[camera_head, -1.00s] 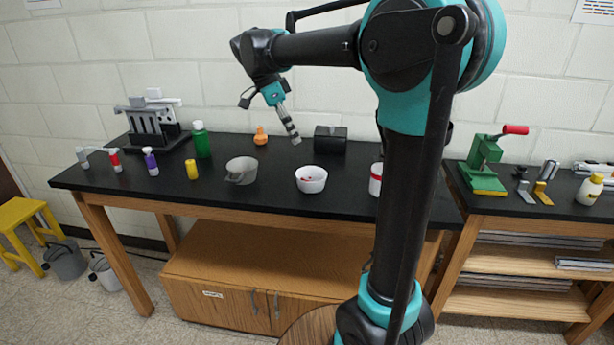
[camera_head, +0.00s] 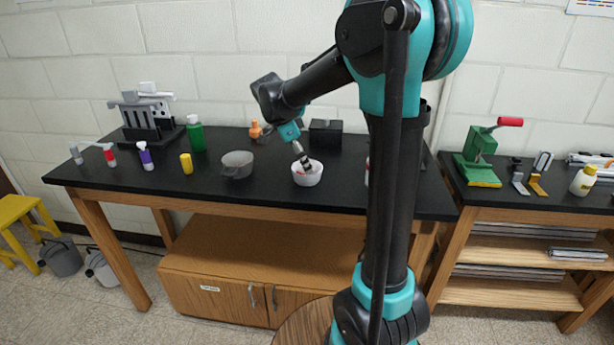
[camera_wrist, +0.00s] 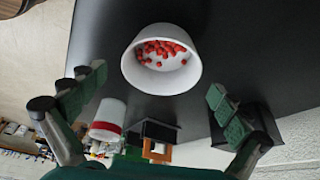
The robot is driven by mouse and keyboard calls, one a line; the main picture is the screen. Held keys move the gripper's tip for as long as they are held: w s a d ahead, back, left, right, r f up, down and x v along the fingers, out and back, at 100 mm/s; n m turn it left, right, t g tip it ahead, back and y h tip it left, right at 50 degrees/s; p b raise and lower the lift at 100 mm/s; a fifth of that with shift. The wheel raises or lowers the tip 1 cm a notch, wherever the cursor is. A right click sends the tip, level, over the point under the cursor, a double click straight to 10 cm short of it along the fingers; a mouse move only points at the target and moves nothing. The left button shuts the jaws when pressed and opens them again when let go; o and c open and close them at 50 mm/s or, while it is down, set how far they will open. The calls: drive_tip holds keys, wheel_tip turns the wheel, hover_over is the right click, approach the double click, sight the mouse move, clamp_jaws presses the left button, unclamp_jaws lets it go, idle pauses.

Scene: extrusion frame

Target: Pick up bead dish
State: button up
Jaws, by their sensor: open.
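The bead dish (camera_head: 308,176) is a white round bowl standing upright on the black bench top. In the wrist view the bead dish (camera_wrist: 143,80) shows red beads (camera_wrist: 165,50) inside, at the upper middle. My gripper (camera_head: 304,163) is over the dish in the head view and hides part of its rim. In the wrist view my gripper (camera_wrist: 155,94) is open, its green padded fingers spread wide on the left and right. The dish lies between and beyond the fingertips, and no finger is seen touching it.
A grey pot (camera_head: 237,165) stands left of the dish. A black block (camera_head: 325,135) and an orange bottle (camera_head: 256,131) are behind. A white container with a red band (camera_wrist: 108,120) stands nearby. The bench front (camera_head: 270,198) is clear.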

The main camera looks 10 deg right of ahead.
drive_tip(key=shift+x, duration=1.8)
drive_tip(key=shift+w+a, duration=0.1)
drive_tip(key=c, duration=1.2)
drive_tip(key=shift+r, duration=0.1)
